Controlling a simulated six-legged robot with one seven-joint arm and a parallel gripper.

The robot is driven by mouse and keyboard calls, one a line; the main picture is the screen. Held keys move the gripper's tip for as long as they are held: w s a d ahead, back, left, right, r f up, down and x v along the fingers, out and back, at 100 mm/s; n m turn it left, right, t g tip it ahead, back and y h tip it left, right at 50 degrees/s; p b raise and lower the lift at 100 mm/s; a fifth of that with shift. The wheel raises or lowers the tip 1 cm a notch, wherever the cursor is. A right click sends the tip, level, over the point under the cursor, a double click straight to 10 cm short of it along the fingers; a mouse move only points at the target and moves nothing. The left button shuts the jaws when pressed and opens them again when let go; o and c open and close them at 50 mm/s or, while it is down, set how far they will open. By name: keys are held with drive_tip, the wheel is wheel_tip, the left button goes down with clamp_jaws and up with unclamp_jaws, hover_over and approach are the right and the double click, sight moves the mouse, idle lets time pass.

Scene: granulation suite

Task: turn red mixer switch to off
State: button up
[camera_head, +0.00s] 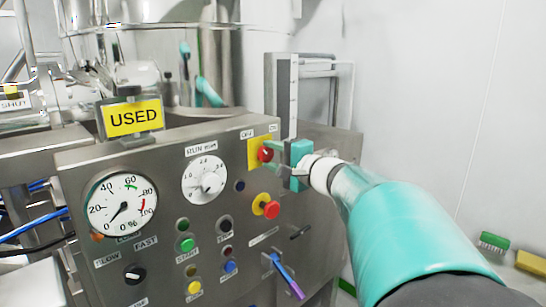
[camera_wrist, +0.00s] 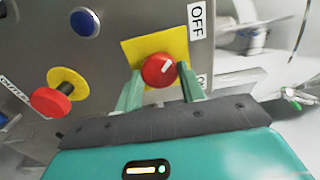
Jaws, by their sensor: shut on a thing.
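The red mixer switch (camera_head: 265,154) is a round red knob on a yellow plate at the upper right of the grey control panel. In the wrist view the red switch (camera_wrist: 158,70) shows a white pointer line angled to the upper right. An OFF label (camera_wrist: 197,22) is above and right of it in that view. My gripper (camera_head: 277,156) reaches in from the right. In the wrist view its two green fingers (camera_wrist: 160,92) stand on either side of the knob, shut on it. The fingertips' exact contact is partly hidden.
A red emergency button on yellow (camera_head: 266,206) sits just below the switch. The panel (camera_head: 150,190) also has dials, coloured buttons and a black selector (camera_head: 135,274). A yellow USED sign (camera_head: 134,118) stands on top. A blue-purple handle (camera_head: 287,277) sticks out low right.

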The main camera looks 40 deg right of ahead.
idle(0.5)
drive_tip(key=o, duration=1)
drive_tip(key=shift+s, duration=0.15)
drive_tip(key=shift+c, duration=0.2)
drive_tip(key=s+d, duration=0.2)
drive_tip(key=s, duration=1.1)
drive_tip(key=shift+s, duration=0.2)
